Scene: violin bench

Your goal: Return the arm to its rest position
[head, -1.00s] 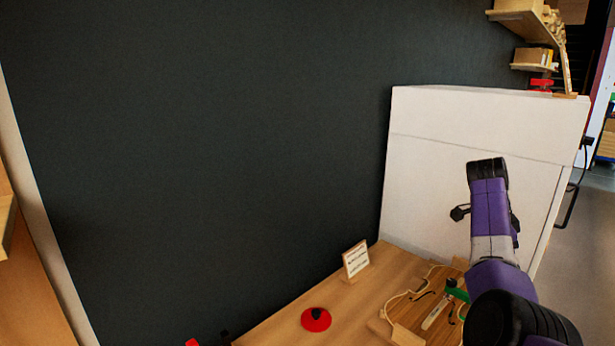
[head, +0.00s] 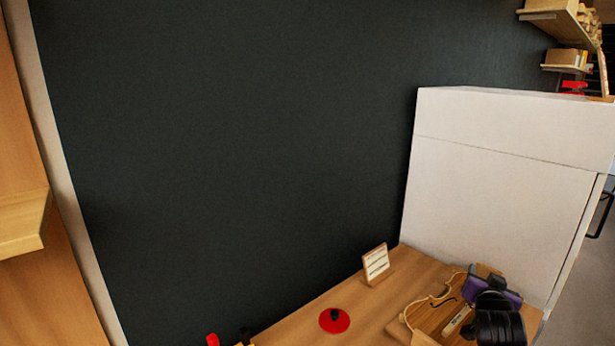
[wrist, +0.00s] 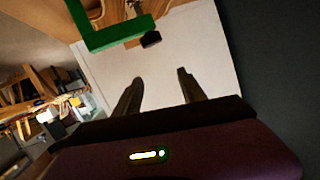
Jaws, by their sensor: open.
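My arm, purple and black, shows low at the right of the head view, in front of the violin body (head: 425,318) on the bench. The fingertips of my gripper cannot be made out there. In the wrist view my gripper (wrist: 158,88) has its two dark fingers spread apart, with nothing between them. Behind the fingers is a plain white surface. A green angled part (wrist: 108,36) with a black end piece (wrist: 151,39) lies beyond the fingertips, apart from them.
A wooden bench (head: 375,305) carries a red disc with a black knob (head: 334,320) and a small framed card (head: 375,262). A large white cabinet (head: 500,165) stands behind the arm. A dark wall (head: 220,150) fills the left and middle. Shelves (head: 550,25) hang at upper right.

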